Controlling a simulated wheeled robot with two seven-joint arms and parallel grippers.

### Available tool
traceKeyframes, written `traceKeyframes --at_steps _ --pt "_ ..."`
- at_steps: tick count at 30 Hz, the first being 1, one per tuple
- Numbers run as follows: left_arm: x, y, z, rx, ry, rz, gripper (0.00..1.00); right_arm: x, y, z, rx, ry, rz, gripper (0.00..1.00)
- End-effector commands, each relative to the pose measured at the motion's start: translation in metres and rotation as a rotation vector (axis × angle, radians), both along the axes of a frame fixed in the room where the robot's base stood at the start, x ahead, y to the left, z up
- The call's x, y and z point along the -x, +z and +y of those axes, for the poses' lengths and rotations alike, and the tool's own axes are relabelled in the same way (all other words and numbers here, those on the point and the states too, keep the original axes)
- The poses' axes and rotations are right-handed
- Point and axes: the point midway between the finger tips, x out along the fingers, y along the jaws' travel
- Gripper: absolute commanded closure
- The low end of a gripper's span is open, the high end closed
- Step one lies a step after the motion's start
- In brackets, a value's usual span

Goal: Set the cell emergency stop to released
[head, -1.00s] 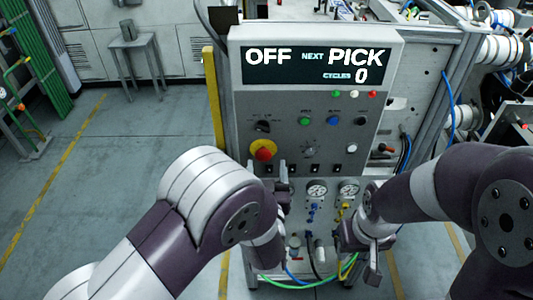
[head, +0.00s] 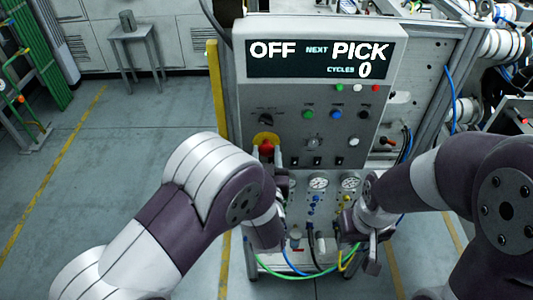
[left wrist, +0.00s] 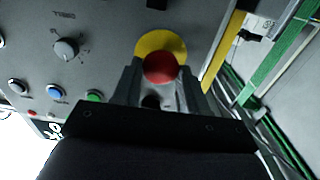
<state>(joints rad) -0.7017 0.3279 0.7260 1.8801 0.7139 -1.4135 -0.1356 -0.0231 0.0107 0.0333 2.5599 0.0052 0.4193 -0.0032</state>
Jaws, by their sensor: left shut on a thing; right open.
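The emergency stop is a red mushroom button (head: 266,147) on a yellow round plate (head: 264,136), at the left of the grey control panel. My left gripper (head: 267,154) is at the button, with one finger on each side, shut on it. In the left wrist view the red button (left wrist: 160,69) sits between the fingertips (left wrist: 159,76), in front of the yellow plate (left wrist: 155,44). Whether it is pressed in or out I cannot tell. My right gripper (head: 368,248) is open and empty, low in front of the panel's right side.
The panel display (head: 318,58) reads OFF, NEXT PICK, CYCLES 0. A black selector knob (head: 265,118) is just above the stop. Green, blue and black controls sit to its right. Gauges (head: 318,182) and hoses are below. Open floor lies to the left.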

Motion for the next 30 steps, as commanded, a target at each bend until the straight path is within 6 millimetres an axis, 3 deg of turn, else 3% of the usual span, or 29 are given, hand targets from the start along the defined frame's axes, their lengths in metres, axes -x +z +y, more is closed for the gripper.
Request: traceKeyframes --at_steps 3,9,10,12,23,26,30 --pt "0.01 -0.001 0.0 0.0 -0.002 0.0 1.0 0.0 -0.005 0.0 0.0 0.0 0.0 0.57" --pt "0.01 -0.001 0.0 -0.001 -0.002 0.002 1.0 0.0 -0.004 0.0 0.0 0.0 0.0 0.57" --pt "0.01 -0.001 0.0 -0.001 -0.002 0.002 0.48 0.0 -0.004 0.0 0.0 0.0 0.0 0.57" --pt "0.01 -0.001 0.0 -0.001 -0.002 0.002 0.32 0.0 -0.004 0.0 0.0 0.0 0.0 0.57" --pt "0.017 -0.002 -0.001 0.0 -0.003 0.002 0.32 0.0 -0.008 0.0 0.0 0.0 0.0 0.57" --pt "0.035 -0.004 -0.001 0.0 -0.006 0.0 0.32 0.0 -0.016 0.0 0.0 0.0 0.0 0.57" --pt "0.074 -0.005 -0.002 0.001 -0.01 0.0 0.32 0.0 -0.029 0.0 0.0 0.0 0.0 0.57"
